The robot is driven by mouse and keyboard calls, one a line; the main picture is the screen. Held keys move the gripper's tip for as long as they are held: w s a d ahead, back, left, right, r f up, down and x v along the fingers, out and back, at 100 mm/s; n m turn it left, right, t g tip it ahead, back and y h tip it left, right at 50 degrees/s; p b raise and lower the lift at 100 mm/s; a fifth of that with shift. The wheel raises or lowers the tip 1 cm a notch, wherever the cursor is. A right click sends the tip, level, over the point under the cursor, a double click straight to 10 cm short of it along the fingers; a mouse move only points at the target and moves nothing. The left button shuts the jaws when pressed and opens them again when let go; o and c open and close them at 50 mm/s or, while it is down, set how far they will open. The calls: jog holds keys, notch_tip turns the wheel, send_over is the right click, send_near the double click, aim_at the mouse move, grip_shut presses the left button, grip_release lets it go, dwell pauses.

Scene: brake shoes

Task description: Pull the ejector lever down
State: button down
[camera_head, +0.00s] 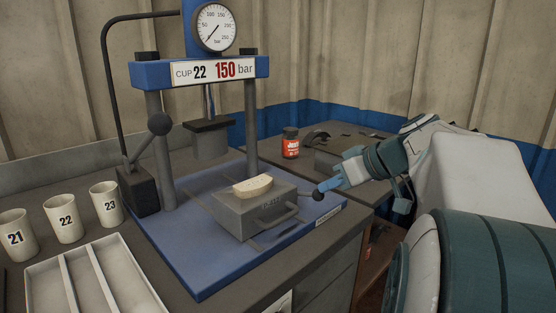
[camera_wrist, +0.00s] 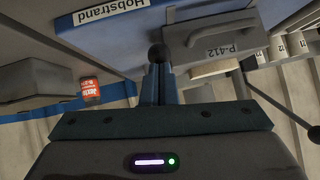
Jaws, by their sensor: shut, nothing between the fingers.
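The ejector lever ends in a dark ball knob (camera_head: 318,194) at the right side of the press, beside the grey mould block (camera_head: 243,217) labelled P-412. The knob also shows in the wrist view (camera_wrist: 158,53), just beyond my fingertips. My gripper (camera_head: 327,185) has blue fingers. They are shut with nothing between them, their tips at or very near the knob; I cannot tell whether they touch it. The lever's rod is mostly hidden. A pale curved brake pad (camera_head: 252,185) lies on top of the mould block.
The blue press base (camera_head: 190,255) carries posts and a ram (camera_head: 209,140) above the block. A second ball-ended lever (camera_head: 159,124) stands at the left. Cups (camera_head: 66,225) and a divided tray (camera_head: 45,270) are at the left. A red jar (camera_head: 290,143) stands behind my gripper.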

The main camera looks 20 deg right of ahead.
jog(key=f+b, duration=0.1)
jog(key=b, duration=0.1)
jog(key=f+b, duration=0.1)
jog(key=b, duration=0.1)
jog(key=shift+s+d+f+t, duration=0.15)
jog(key=shift+s+f+t, duration=0.15)
jog(key=shift+s, duration=0.1)
jog(key=shift+d+r, duration=0.1)
jog(key=shift+r, duration=0.05)
dwell(0.5)
jog(key=p+v, duration=0.6)
jog(key=v, duration=1.7)
jog(key=shift+w+d+p, duration=0.25)
jog(key=shift+w+p, duration=0.1)
jog(key=shift+r, duration=0.1)
